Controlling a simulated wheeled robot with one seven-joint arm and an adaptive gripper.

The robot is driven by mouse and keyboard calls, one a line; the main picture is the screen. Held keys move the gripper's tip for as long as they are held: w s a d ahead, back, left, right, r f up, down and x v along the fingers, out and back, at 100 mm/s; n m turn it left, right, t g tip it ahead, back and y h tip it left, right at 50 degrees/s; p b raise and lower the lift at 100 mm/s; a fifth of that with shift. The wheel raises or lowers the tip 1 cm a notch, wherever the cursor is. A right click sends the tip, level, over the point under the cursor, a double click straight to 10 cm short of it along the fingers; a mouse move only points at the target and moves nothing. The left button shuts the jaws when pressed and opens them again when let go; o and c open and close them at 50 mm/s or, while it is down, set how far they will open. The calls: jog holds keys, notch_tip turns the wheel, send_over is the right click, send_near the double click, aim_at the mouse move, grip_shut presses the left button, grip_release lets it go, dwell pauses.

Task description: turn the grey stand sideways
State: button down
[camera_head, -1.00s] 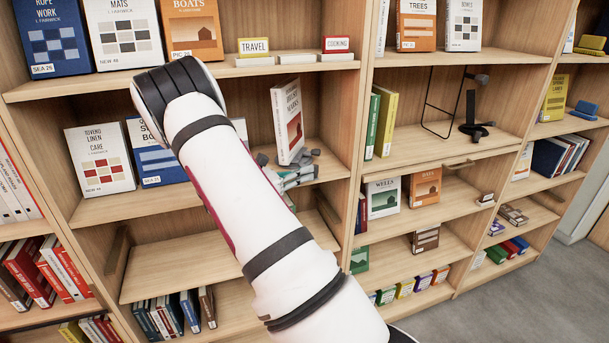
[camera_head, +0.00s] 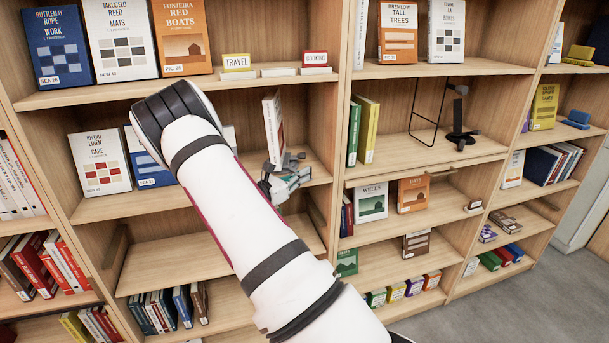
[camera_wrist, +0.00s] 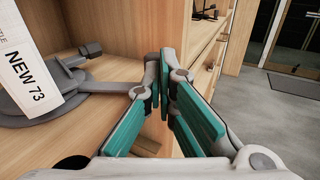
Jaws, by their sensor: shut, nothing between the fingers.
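The grey stand (camera_wrist: 105,89) is on a wooden shelf at the left of the wrist view, with a rounded base and an arm reaching toward my fingers. A white book (camera_wrist: 27,75) marked NEW 73 stands upright in front of it and hides part of it. In the head view the book (camera_head: 273,132) is seen nearly edge-on, with a small part of the stand (camera_head: 296,157) beside it. My gripper (camera_wrist: 166,103) is shut and empty, just right of the stand; whether it touches the stand I cannot tell. It also shows in the head view (camera_head: 287,182), at the shelf's front.
A wooden upright (camera_head: 335,150) closes the bay to the right of the stand. Books (camera_head: 104,162) stand to the left on the same shelf, partly hidden by my arm. The shelf below (camera_head: 165,268) is largely bare. A black stand (camera_head: 459,120) is in the neighbouring bay.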

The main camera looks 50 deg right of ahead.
jog(key=shift+n+t, duration=0.5)
jog(key=shift+t, duration=0.3)
jog(key=shift+s+d+p, duration=0.25)
jog(key=shift+d+p, duration=0.15)
jog(key=shift+d, duration=0.85)
jog(key=shift+s+d+p, duration=0.2)
jog(key=shift+d+p, duration=0.15)
jog(key=shift+d, duration=1)
jog(key=s+a, duration=0.3)
jog(key=a, duration=1)
jog(key=shift+s+a+b, duration=0.15)
jog(key=shift+a+b, duration=0.15)
jog(key=shift+a, duration=0.05)
